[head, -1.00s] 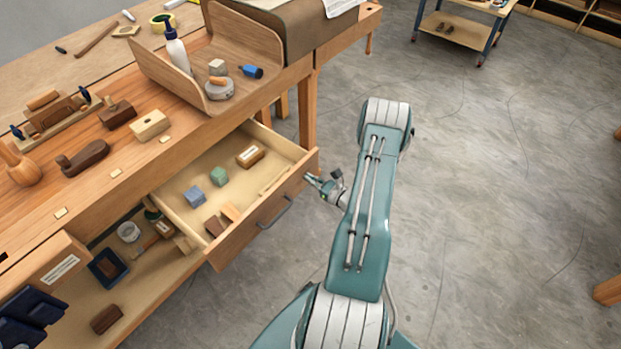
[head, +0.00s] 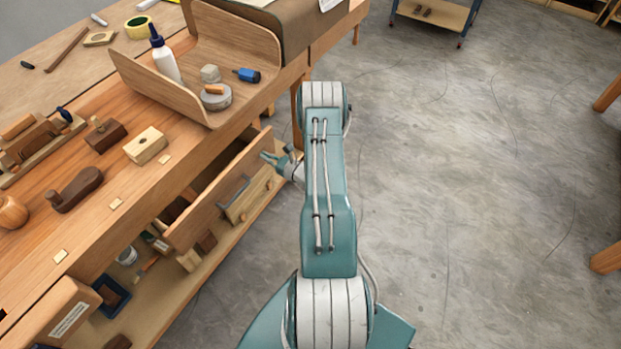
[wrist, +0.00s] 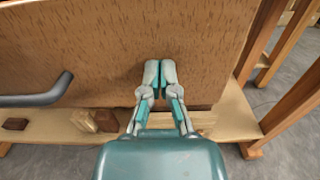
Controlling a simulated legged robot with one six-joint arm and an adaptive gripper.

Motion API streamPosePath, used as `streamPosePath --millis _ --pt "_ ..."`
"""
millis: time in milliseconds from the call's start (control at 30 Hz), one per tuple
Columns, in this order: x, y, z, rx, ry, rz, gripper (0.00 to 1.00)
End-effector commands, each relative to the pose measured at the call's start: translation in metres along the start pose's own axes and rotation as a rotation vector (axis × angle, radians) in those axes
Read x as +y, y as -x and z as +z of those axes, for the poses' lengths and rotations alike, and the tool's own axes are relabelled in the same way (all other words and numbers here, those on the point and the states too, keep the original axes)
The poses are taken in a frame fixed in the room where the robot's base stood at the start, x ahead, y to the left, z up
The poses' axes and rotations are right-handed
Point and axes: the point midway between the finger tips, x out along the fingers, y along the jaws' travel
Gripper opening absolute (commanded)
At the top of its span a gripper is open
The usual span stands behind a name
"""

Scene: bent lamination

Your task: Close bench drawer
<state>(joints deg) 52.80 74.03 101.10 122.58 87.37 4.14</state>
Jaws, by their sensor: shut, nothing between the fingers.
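The bench drawer's wooden front (head: 208,208) stands out a little from the bench, with a narrow dark gap behind its top edge. Its inside is mostly hidden under the bench top. The dark bar handle (head: 233,190) is on the front; it also shows at the left of the wrist view (wrist: 40,95). My gripper (head: 268,158) is at the right end of the drawer front. In the wrist view my gripper (wrist: 160,72) is shut and empty, its fingertips up against the lower part of the drawer front (wrist: 100,45), right of the handle.
The workbench top (head: 100,225) carries planes, wooden blocks and a curved wooden piece (head: 235,35) with a glue bottle (head: 163,55). A lower shelf (head: 200,280) holds small items under the drawer. The floor (head: 450,200) to the right is clear.

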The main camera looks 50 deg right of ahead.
Motion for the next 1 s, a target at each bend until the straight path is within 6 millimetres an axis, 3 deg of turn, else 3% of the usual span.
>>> streamPosePath --millis 200,433,700,1000 --pt "0.001 -0.047 0.001 -0.002 0.003 0.003 0.00" --pt "0.001 -0.083 0.000 -0.001 0.001 0.001 0.00" --pt "0.000 -0.100 0.000 0.000 0.001 0.000 0.00" --pt "0.000 -0.103 0.001 -0.001 0.004 0.002 0.00"
